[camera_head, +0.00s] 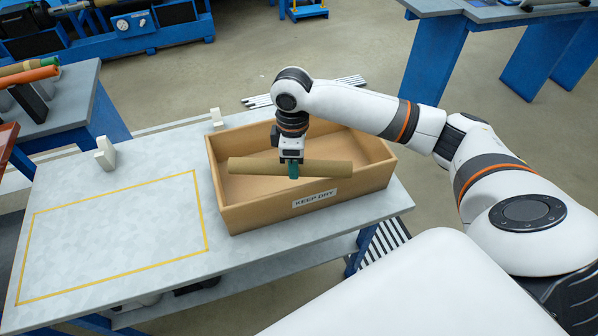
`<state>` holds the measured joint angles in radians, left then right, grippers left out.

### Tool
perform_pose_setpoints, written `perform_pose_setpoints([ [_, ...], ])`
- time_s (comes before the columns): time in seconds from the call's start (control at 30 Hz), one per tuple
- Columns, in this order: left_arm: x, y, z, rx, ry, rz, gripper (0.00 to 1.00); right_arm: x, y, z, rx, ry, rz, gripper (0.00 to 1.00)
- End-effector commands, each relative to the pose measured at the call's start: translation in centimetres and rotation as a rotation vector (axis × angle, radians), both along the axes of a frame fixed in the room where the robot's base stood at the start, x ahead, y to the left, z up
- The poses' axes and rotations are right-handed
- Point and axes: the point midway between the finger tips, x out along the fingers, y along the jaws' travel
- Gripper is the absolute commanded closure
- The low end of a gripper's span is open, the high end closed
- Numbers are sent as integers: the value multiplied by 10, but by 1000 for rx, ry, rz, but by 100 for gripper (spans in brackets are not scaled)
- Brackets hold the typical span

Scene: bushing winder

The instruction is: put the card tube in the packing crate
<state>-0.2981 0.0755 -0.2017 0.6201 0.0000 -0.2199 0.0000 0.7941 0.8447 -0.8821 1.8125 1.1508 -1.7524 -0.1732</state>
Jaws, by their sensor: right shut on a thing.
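The card tube (325,168) is a long brown cylinder lying roughly level across the picture. My right gripper (292,172) is shut on it near its middle, with green fingers around it. The packing crate (262,217) is an open light-brown box with a "KEEP DRY" label on its front wall. It stands on the right part of the grey table. The tube is over the crate's opening; the frame does not clearly show how high it is above the floor of the crate. My left gripper is not in view.
A yellow taped rectangle (118,190) marks bare tabletop (110,235) left of the crate. Small off-white blocks (105,153) stand near the table's back edge. Another bench at the far left holds an orange tube (30,76). Blue machinery (120,28) stands behind.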

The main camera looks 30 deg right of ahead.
Motion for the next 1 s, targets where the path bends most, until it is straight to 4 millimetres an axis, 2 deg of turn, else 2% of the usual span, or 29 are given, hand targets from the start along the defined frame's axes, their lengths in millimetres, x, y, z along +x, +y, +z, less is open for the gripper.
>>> perform_pose_setpoints([
  [0.1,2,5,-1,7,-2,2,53,28,-22,8,15,22,235,88],
  [0.27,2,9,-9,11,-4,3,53,55,-50,13,29,61,550,88],
  [0.33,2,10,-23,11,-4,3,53,64,-60,0,36,80,664,88],
  [0.4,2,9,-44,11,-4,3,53,68,-66,-23,39,91,737,88],
  [0.6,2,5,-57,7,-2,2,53,71,-70,-45,40,99,788,88],
  [0.9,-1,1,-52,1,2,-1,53,70,-70,-94,40,100,793,88],
  [1.0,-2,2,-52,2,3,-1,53,71,-70,-103,40,99,793,88],
])
